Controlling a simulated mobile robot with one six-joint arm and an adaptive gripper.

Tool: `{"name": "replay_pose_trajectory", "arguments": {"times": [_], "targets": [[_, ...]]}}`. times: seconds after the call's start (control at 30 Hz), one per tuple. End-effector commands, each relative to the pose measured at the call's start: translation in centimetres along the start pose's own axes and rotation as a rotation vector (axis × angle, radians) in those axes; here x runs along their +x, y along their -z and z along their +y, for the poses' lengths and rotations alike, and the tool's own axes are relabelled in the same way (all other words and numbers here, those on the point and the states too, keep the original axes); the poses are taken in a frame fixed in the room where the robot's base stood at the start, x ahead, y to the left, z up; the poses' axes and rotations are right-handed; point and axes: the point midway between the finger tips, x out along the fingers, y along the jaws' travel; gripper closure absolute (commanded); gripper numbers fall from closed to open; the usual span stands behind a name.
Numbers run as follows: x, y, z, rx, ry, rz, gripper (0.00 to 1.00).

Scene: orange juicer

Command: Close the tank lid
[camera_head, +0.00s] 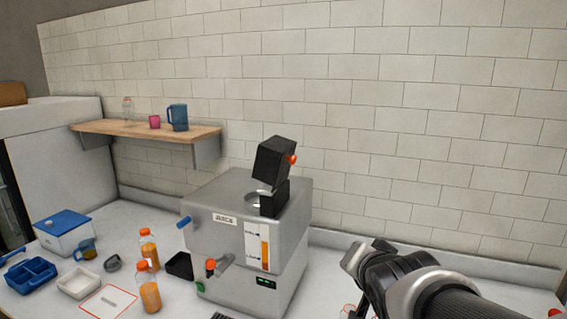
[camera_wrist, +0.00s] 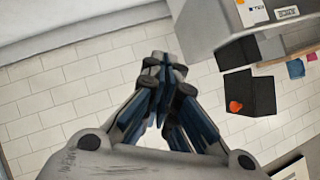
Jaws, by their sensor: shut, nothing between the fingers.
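The steel juicer (camera_head: 232,245) stands on the counter. Its black lid (camera_head: 270,160) with a red-orange knob (camera_head: 293,159) is raised and tilted on a black hinge block (camera_head: 274,198) at the top right. The round tank opening (camera_head: 256,198) shows uncovered below it. My gripper (camera_head: 360,256) is to the right of the juicer, apart from it. In the wrist view my gripper (camera_wrist: 165,66) is shut and empty. The lid (camera_wrist: 262,92) and juicer (camera_wrist: 222,22) show to its right there, turned nearly upside down, not touching the fingers.
Orange bottles (camera_head: 149,292), a black box (camera_head: 180,266), a white tray (camera_head: 78,282) and a blue tray (camera_head: 30,274) stand left of the juicer. A wooden shelf (camera_head: 120,131) holds a blue jug (camera_head: 178,117). The tiled wall is behind. Space above the juicer's right side looks clear.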

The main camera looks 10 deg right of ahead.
Motion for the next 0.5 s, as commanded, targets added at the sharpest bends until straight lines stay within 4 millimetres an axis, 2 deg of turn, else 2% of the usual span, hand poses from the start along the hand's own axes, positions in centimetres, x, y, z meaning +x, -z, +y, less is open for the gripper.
{"name": "replay_pose_trajectory", "arguments": {"times": [0.03, 0.1, 0.2, 0.33, 0.5], "targets": [[1.9, 2.1, -0.9, 0.09, 0.048, 0.043, 1.0], [4.2, 4.6, -2.6, 0.228, 0.152, 0.096, 1.0], [6.8, 7.4, -4.8, 0.426, 0.325, 0.124, 1.0], [9.0, 9.5, -6.8, 0.676, 0.558, 0.077, 1.0], [9.8, 10.4, -7.8, 0.916, 0.785, -0.052, 1.0]]}}
